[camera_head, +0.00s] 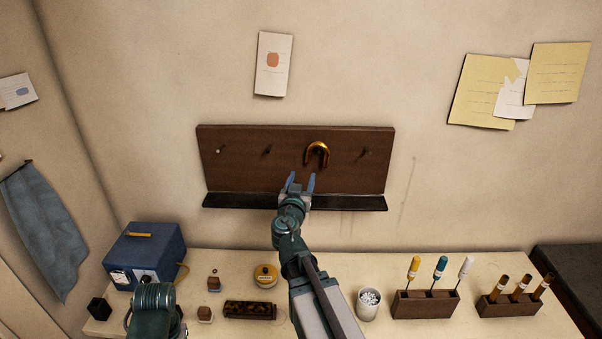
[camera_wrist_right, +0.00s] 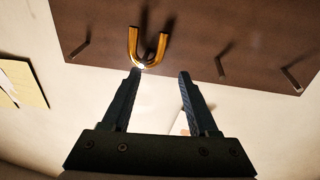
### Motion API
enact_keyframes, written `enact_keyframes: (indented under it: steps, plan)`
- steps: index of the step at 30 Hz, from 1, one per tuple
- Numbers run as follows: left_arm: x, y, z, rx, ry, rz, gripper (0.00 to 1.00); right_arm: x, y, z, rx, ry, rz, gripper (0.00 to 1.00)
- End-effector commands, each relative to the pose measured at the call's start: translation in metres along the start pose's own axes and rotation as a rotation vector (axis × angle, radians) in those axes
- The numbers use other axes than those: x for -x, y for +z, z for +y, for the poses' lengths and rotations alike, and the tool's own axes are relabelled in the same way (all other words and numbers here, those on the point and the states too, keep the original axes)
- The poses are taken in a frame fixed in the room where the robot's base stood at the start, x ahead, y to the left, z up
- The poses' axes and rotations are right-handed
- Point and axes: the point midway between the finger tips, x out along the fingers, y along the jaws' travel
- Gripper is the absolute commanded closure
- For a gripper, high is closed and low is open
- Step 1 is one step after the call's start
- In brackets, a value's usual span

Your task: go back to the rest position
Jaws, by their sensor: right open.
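A brass U-shaped tube (camera_head: 317,153) hangs on a peg of the dark wooden pegboard (camera_head: 235,170) on the wall. It also shows in the right wrist view (camera_wrist_right: 133,48), just past the fingertips. My right gripper (camera_head: 302,182) is open and empty in front of the board, a little below and left of the tube. The right wrist view shows its two fingers (camera_wrist_right: 158,82) apart with nothing between them. My left gripper is not in view; part of my left arm (camera_head: 156,305) shows at the lower left.
The bench (camera_head: 220,262) below holds a blue box (camera_head: 148,257), a yellow-topped tin (camera_head: 265,275), a dark block (camera_head: 250,310), a white cup (camera_head: 368,304), a rack of coloured tools (camera_head: 425,304) and a rack of brass-and-white tubes (camera_head: 510,305). A black ledge (camera_head: 345,203) runs under the pegboard.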

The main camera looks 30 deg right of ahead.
Motion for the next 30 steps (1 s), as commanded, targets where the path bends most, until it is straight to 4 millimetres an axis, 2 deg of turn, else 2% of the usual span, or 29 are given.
enact_keyframes:
  steps: [3, 11, 13, 15, 17, 20, 21, 23, 24, 26, 30]
  plan:
    - [0.000, 0.000, 0.000, 0.000, 0.000, 0.000, 0.52, 0.006, 0.000, 0.002, 0.000, 0.001, 0.000, 0.40]
    - [0.000, 0.000, 0.000, 0.000, 0.000, 0.000, 0.52, 0.005, 0.000, 0.001, 0.000, 0.001, 0.000, 0.40]
    - [-0.003, 0.000, 0.000, 0.000, 0.000, 0.000, 0.52, 0.006, 0.004, 0.000, 0.002, 0.004, -0.005, 0.40]
    - [-0.011, -0.001, 0.001, -0.001, 0.000, 0.000, 0.52, 0.011, 0.017, -0.003, 0.010, 0.019, -0.029, 0.40]
    - [-0.022, -0.002, 0.002, -0.001, 0.000, 0.000, 0.52, 0.019, 0.039, -0.007, 0.028, 0.043, -0.076, 0.40]
    - [-0.048, -0.003, 0.004, -0.002, -0.001, 0.001, 0.52, 0.045, 0.097, -0.020, 0.090, 0.085, -0.226, 0.40]
    - [-0.057, -0.004, 0.005, -0.003, -0.001, 0.001, 0.52, 0.058, 0.123, -0.027, 0.127, 0.092, -0.305, 0.40]
    - [-0.069, -0.004, 0.006, -0.004, -0.001, 0.001, 0.52, 0.080, 0.159, -0.037, 0.187, 0.087, -0.426, 0.40]
    - [-0.077, -0.005, 0.007, -0.004, -0.001, 0.001, 0.52, 0.096, 0.182, -0.044, 0.230, 0.074, -0.507, 0.40]
    - [-0.088, -0.006, 0.008, -0.005, -0.001, 0.001, 0.52, 0.122, 0.215, -0.055, 0.298, 0.039, -0.627, 0.40]
    - [-0.112, -0.007, 0.010, -0.007, -0.002, 0.002, 0.52, 0.191, 0.285, -0.081, 0.470, -0.101, -0.902, 0.40]
